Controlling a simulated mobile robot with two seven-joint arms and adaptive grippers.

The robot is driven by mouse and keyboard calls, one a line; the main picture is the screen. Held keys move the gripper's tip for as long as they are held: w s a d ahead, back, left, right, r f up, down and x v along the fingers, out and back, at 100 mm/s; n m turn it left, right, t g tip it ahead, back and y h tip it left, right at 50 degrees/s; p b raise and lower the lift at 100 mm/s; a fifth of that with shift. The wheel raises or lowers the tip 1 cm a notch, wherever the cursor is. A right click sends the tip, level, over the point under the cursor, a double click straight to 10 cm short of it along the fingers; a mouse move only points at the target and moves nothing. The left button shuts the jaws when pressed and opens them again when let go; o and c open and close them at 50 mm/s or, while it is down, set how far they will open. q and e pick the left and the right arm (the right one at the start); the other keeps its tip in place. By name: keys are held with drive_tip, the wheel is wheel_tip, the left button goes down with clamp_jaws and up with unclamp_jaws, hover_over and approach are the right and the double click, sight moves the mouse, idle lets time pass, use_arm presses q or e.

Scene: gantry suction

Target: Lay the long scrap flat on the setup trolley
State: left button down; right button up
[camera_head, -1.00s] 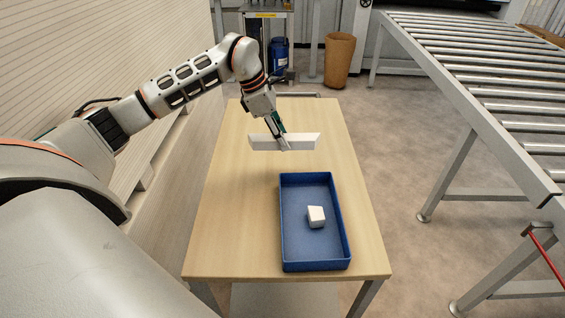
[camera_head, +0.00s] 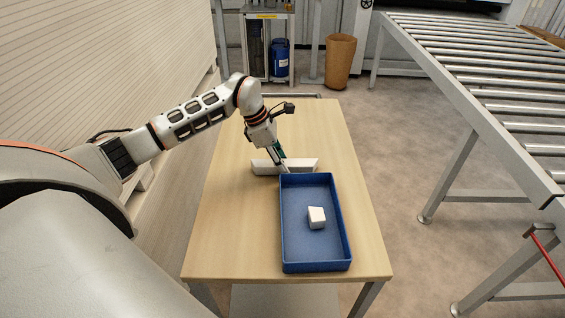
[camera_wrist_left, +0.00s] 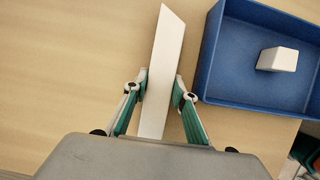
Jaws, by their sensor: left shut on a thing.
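The long scrap (camera_head: 303,165), a white bar with slanted ends, is level, low over or on the wooden top of the setup trolley (camera_head: 230,225). It lies crosswise just behind the blue tray; I cannot tell whether its underside touches the wood. My left gripper (camera_head: 281,165) comes down from above and is shut on the scrap near its middle. In the left wrist view the scrap (camera_wrist_left: 167,40) runs between the two fingers (camera_wrist_left: 161,85). My right gripper is not in view.
The blue tray (camera_head: 344,238) stands on the near half of the trolley, close to the scrap, with a small white block (camera_head: 317,217) inside. Bare wood lies left of the tray and behind the scrap. A roller conveyor (camera_head: 475,110) stands to the right across the floor.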

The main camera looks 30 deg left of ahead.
sight(273, 163)
use_arm(q)
drive_tip(key=shift+f, duration=0.1)
drive_tip(key=c, duration=1.6)
unclamp_jaws()
drive_tip(key=shift+c, duration=0.2)
drive_tip(key=p+v, duration=0.5)
drive_tip(key=v, duration=0.2)
drive_tip(key=shift+a+r, duration=0.1)
drive_tip(key=shift+r, duration=0.3)
drive_tip(key=shift+s, duration=0.1)
drive_tip(key=shift+f, duration=0.1)
